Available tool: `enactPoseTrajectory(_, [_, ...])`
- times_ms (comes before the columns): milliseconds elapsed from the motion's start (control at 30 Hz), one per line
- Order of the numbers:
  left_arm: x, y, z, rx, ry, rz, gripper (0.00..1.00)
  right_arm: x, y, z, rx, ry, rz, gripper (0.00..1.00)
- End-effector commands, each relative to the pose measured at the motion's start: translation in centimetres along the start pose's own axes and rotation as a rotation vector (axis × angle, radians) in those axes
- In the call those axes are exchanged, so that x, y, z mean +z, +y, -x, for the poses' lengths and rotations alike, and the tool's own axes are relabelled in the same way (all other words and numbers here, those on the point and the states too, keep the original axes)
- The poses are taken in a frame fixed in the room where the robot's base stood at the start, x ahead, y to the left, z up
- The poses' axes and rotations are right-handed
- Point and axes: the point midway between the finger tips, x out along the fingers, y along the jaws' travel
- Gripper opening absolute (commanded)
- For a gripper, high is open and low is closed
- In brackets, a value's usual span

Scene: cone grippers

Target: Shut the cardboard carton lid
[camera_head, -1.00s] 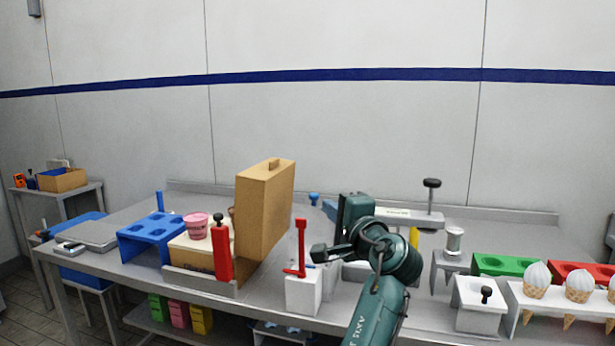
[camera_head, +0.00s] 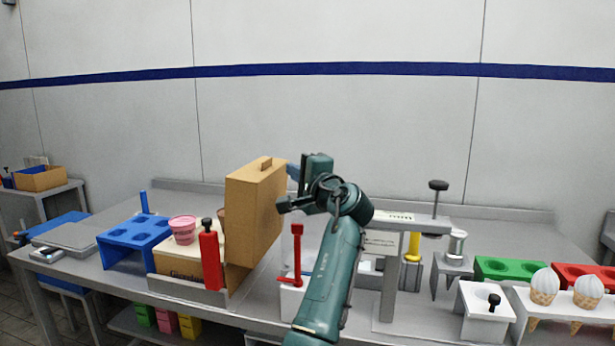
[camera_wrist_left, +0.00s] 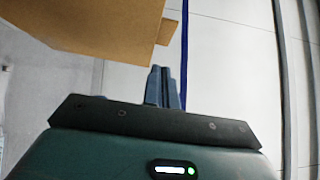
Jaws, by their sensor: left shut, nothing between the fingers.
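The cardboard carton (camera_head: 180,262) sits on the table at the centre left, with a pink tub (camera_head: 182,230) in its top. Its tan lid (camera_head: 255,212) stands upright along the carton's right side, with a small tab on its upper edge. The lid also fills the upper left of the left wrist view (camera_wrist_left: 85,28). My left gripper (camera_head: 291,188) is raised just right of the lid, near its upper part. Its fingers (camera_wrist_left: 163,88) are shut and empty. I cannot tell whether they touch the lid. My right gripper is not in view.
A red bottle-like post (camera_head: 211,258) stands at the carton's front. A blue holed rack (camera_head: 135,236) is left of it. A press stand (camera_head: 390,275) and ice cream cones (camera_head: 545,284) are to the right.

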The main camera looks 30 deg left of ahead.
Motion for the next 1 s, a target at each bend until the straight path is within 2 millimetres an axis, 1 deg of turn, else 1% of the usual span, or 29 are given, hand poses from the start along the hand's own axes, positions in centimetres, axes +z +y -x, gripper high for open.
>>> enactPoseTrajectory(33, [0.4,-0.2,-0.9,0.001,-0.002,0.001,0.0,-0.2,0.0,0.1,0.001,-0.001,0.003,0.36])
enactPoseTrajectory(100, [1.3,-0.1,-1.6,0.001,-0.001,0.001,0.0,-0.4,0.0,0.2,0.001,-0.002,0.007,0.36])
enactPoseTrajectory(300, [2.6,0.0,-2.9,0.001,0.001,0.0,0.0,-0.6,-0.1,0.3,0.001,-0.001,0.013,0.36])
enactPoseTrajectory(767, [2.8,0.0,-3.1,0.002,0.001,0.001,0.0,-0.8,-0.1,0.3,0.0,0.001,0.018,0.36])
enactPoseTrajectory(867, [2.8,-0.2,-3.3,0.01,0.001,0.009,0.0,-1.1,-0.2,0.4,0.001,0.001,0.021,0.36])
enactPoseTrajectory(1000, [2.8,-0.9,-4.1,0.039,0.0,0.039,0.0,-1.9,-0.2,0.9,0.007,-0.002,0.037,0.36])
